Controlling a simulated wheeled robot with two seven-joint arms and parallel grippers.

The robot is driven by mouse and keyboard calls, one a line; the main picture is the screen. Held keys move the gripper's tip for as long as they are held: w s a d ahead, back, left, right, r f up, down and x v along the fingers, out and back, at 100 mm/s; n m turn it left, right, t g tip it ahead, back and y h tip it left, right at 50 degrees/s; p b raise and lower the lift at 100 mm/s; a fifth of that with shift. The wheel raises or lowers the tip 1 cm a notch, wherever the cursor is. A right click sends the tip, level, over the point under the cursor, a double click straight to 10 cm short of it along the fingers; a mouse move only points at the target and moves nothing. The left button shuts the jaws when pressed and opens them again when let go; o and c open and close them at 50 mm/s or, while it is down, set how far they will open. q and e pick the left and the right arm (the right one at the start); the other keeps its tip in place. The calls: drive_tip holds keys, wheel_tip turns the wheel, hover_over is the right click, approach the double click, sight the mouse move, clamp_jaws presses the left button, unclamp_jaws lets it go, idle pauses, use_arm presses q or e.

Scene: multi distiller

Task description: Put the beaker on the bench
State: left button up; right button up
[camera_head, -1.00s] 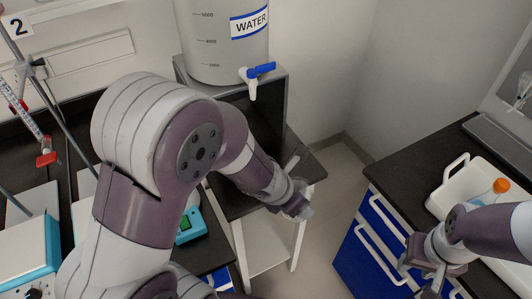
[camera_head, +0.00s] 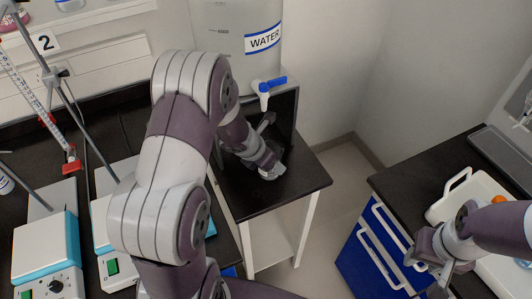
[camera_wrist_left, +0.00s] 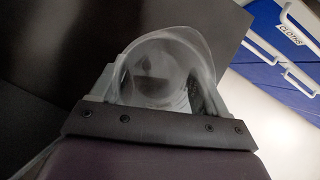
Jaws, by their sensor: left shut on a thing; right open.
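A clear beaker (camera_wrist_left: 160,65) sits between the fingers of my left gripper (camera_wrist_left: 152,92) in the left wrist view, which is shut on it. The dark bench (camera_head: 118,130) is at the left, partly behind my left arm. My right gripper (camera_head: 432,258) is open at the right, by the white tray.
A water tank (camera_head: 215,25) with a blue-handled tap (camera_head: 268,87) stands on a stand. The small table (camera_head: 300,185) has clear top. Hotplate stirrers (camera_head: 45,245) and clamp rods occupy the left bench. A white tray (camera_head: 455,195) with an orange-capped bottle is at right.

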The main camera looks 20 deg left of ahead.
use_arm(q)
drive_tip(key=shift+w+a+r+p, duration=0.3)
drive_tip(key=shift+w+a+p, duration=0.1)
drive_tip(key=shift+w+a, duration=0.35)
wheel_tip(320, 180, down, 2)
drive_tip(key=shift+f+b, duration=0.1)
drive_tip(key=shift+b, duration=0.45)
drive_tip(key=shift+s, duration=0.1)
use_arm(e)
drive_tip(key=shift+r, duration=0.35)
